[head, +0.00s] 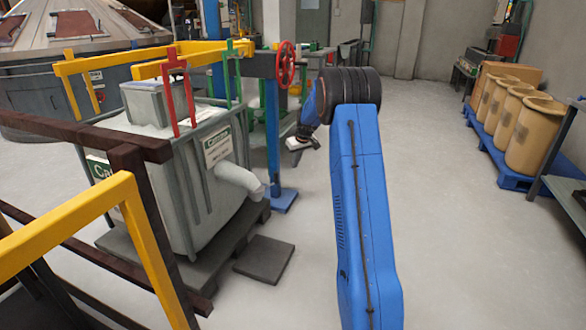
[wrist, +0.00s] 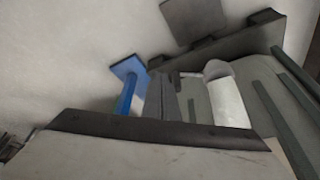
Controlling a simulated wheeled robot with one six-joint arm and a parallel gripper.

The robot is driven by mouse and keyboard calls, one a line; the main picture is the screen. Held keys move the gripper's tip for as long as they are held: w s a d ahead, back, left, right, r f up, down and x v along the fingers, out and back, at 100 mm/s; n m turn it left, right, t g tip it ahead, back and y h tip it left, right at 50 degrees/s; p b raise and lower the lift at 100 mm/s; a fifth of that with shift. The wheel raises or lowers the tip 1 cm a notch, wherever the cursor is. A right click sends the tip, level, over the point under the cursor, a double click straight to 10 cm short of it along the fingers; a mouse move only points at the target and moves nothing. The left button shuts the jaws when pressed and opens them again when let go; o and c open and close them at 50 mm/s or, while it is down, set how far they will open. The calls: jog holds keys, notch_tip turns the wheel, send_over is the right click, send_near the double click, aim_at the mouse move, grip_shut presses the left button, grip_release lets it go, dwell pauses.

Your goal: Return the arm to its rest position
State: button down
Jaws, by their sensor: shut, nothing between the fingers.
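My arm reaches up through the middle of the head view, its blue link upright and its dark wrist joint at the top. My gripper (head: 296,155) hangs to the left of that joint, small and partly hidden, pointing down. It is in the air near the grey machine, apart from it as far as I can see. In the wrist view the dark fingers of my gripper (wrist: 164,82) are close together with nothing between them. The pale slab with a dark edge that fills the bottom of that view seems to be my gripper's housing.
The grey bin machine (head: 215,185) with a white spout (head: 240,180) stands left of my arm. Near it are a blue post (head: 272,140), a red handwheel (head: 285,65) and yellow rails (head: 90,225). Tan barrels (head: 535,135) stand on a blue pallet at right. The floor between is clear.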

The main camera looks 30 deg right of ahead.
jog(key=shift+r, duration=0.2)
dwell(0.4)
jog(key=s+a+r, duration=0.9)
jog(key=s+a, duration=0.2)
jog(key=s, duration=0.2)
jog(key=s+a+r, duration=0.9)
jog(key=s+a, duration=0.2)
jog(key=s, duration=0.2)
jog(key=s+a+f, duration=0.1)
jog(key=s+a, duration=0.2)
jog(key=s, duration=0.8)
jog(key=s+a+f, duration=0.2)
jog(key=s+a, duration=0.1)
jog(key=s, duration=0.8)
jog(key=s+a+f, duration=0.1)
jog(key=s+a, duration=0.2)
jog(key=s, duration=0.8)
jog(key=shift+s+f, duration=0.15)
jog(key=shift+f, duration=0.1)
jog(key=shift+a, duration=0.1)
